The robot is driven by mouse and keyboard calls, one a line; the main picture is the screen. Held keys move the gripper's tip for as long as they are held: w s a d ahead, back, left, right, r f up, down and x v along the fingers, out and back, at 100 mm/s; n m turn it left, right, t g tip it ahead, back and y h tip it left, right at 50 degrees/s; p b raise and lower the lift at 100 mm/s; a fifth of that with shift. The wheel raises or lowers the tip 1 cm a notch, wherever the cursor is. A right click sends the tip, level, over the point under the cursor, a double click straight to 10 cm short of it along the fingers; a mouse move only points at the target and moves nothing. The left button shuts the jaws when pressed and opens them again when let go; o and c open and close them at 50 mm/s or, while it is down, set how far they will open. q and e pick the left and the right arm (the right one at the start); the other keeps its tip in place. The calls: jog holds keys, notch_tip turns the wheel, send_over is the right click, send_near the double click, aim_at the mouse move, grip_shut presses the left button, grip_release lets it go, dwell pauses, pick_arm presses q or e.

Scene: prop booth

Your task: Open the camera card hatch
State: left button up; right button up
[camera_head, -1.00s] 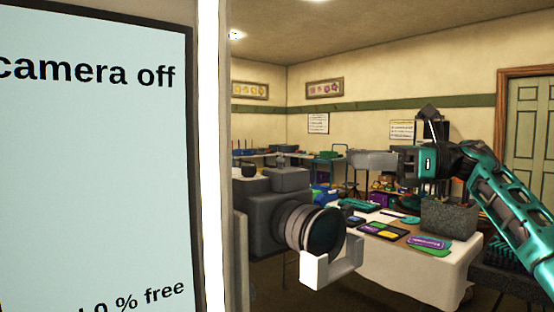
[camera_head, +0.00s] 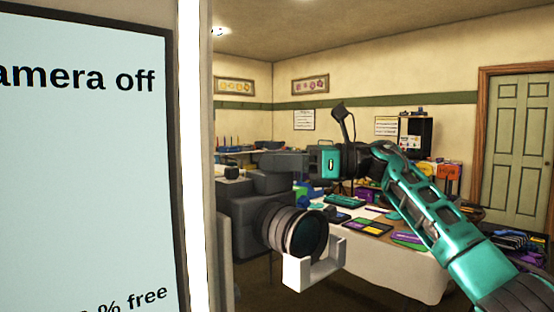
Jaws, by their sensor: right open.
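The dark grey camera (camera_head: 258,190) stands just right of the screen, its black lens (camera_head: 298,231) facing right and toward me above a white bracket (camera_head: 313,270). I cannot make out the card hatch. My right gripper (camera_head: 272,161) comes in from the right on its teal arm. It is open, and its grey fingers point left at the upper part of the camera, overlapping it in the picture. I cannot tell whether they touch it. My left gripper is not in view.
A large screen (camera_head: 80,180) reading "camera off" fills the left side, with a bright white strip (camera_head: 195,150) at its edge. Behind the camera, a table with a white cloth (camera_head: 400,272) holds flat coloured items. A green door (camera_head: 515,150) is at the far right.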

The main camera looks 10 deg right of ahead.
jog(key=shift+c, duration=0.4)
grip_shut()
